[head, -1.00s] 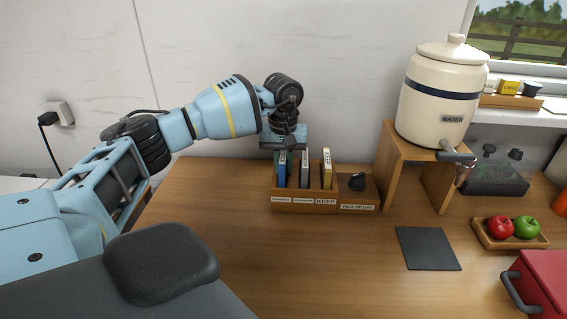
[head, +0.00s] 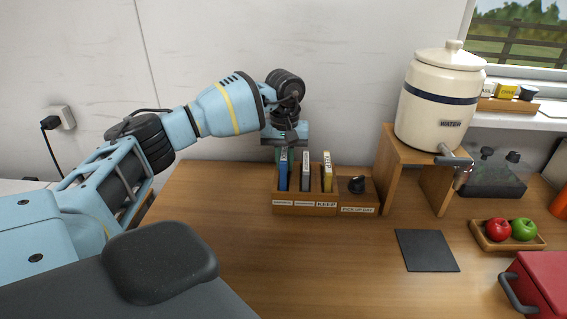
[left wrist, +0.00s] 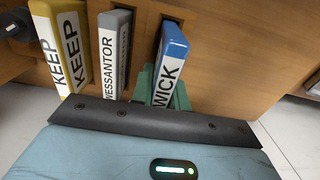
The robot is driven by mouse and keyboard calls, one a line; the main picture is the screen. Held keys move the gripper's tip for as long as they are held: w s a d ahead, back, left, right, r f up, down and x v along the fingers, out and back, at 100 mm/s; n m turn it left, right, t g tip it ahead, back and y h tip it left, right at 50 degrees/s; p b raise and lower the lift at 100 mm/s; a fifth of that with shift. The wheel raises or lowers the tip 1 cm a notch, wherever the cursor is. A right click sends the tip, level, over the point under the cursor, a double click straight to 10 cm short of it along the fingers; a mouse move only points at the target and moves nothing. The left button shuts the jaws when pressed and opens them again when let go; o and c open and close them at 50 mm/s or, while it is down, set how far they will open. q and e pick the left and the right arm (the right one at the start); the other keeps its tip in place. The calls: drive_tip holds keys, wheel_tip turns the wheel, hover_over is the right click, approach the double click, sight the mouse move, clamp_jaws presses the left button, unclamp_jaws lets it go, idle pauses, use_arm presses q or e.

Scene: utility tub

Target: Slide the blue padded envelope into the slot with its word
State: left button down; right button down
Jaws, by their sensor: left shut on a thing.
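The blue padded envelope (head: 283,172), with a white strip reading "WICK" in the left wrist view (left wrist: 171,62), stands upright in the leftmost slot of the wooden sorter (head: 305,208). Its lower end is hidden behind the sorter's front wall. A grey item (head: 305,172) marked "VESSANTOR" stands in the middle slot and a yellow one (head: 327,172) marked "KEEP" in the right slot. The sorter's two left labels are too small to read.
A low wooden box marked "PICK-UP DAY" (head: 357,203) adjoins the sorter on the right. Beyond it are a wooden stand (head: 388,170) with a water crock (head: 440,100), a dark mat (head: 427,250) and a fruit tray (head: 508,244). The table front is clear.

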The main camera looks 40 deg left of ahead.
use_arm(q)
drive_tip(key=shift+r, duration=0.65)
use_arm(e)
drive_tip(key=shift+w+d+r, duration=0.1)
drive_tip(key=shift+w+r, duration=0.1)
drive_tip(key=shift+r, duration=0.1)
use_arm(q)
drive_tip(key=shift+r+p, duration=0.3)
drive_tip(key=shift+r, duration=0.15)
use_arm(e)
drive_tip(key=shift+w+r, duration=0.1)
drive_tip(key=shift+r, duration=0.05)
use_arm(q)
drive_tip(key=shift+f, duration=1.15)
use_arm(e)
drive_tip(key=shift+s+f, duration=0.3)
drive_tip(key=shift+f, duration=0.05)
idle(0.7)
use_arm(q)
drive_tip(key=shift+f+b, duration=0.55)
drive_tip(key=shift+f, duration=0.6)
use_arm(e)
drive_tip(key=shift+s+f, duration=0.45)
drive_tip(key=shift+f, duration=0.1)
use_arm(q)
drive_tip(key=c, duration=1.3)
unclamp_jaws()
drive_tip(key=shift+s+f, duration=0.1)
